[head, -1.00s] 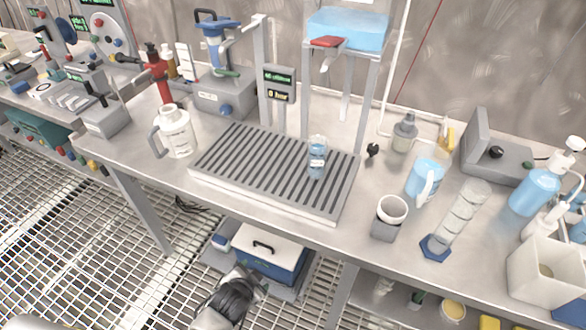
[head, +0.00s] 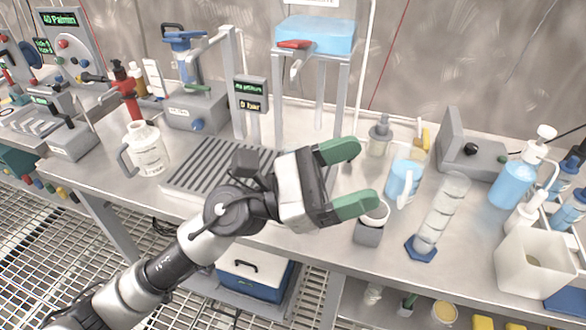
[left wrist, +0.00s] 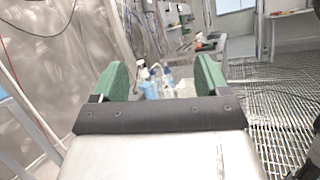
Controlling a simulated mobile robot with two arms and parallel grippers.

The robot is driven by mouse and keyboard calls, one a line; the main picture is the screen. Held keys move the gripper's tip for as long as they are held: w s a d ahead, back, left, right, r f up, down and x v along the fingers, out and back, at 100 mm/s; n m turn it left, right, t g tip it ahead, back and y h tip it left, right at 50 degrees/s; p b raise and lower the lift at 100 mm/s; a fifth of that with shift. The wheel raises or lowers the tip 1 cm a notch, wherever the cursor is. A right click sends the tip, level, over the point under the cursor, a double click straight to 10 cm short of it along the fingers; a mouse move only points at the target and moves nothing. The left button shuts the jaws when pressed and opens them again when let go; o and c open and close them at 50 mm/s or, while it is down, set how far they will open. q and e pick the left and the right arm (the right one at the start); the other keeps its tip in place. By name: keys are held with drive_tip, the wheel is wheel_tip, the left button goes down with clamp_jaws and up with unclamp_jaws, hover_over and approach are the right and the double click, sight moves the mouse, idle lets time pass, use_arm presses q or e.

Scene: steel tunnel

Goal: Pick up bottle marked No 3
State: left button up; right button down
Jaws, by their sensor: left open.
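My left gripper (head: 366,174) reaches in over the bench, its two green fingers apart and nothing between them. Its open fingers also show in the left wrist view (left wrist: 160,75). The small clear bottle with blue liquid that stood on the slatted grey tray (head: 190,178) is now hidden behind my gripper in the head view. A white handled bottle (head: 150,152) with a label stands left of the tray. I cannot read a No 3 mark on any bottle. My right gripper is not in view.
Right of the gripper stand a white cup in a grey holder (head: 368,236), a blue jug (head: 402,180), a tilted clear cylinder (head: 440,213) and a white bin (head: 530,262). A metal stand with a blue tank (head: 316,35) rises behind the tray.

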use_arm(q)
wheel_tip(320, 180, down, 9)
drive_tip(key=m+g+y, duration=0.3)
drive_tip(key=m+y, duration=0.9)
drive_tip(key=m, duration=0.3)
drive_tip(key=w+a+m+t+y, duration=0.5)
drive_tip(key=w+a+t+y, duration=0.1)
drive_tip(key=w+a+y, duration=0.4)
drive_tip(key=shift+h, duration=0.4)
drive_tip(key=w+d+f, duration=0.1)
drive_tip(key=w, duration=0.3)
drive_tip(key=w+d+f+p, duration=0.1)
drive_tip(key=w+f, duration=0.1)
drive_tip(key=w, duration=0.2)
drive_tip(key=w+f+p, duration=0.1)
drive_tip(key=w+f, duration=0.1)
drive_tip(key=w, duration=0.2)
drive_tip(key=shift+w+d+f, duration=0.2)
drive_tip(key=shift+w+d, duration=0.15)
drive_tip(key=shift+d, duration=0.05)
drive_tip(key=shift+r, duration=0.1)
drive_tip(key=c, duration=1.2)
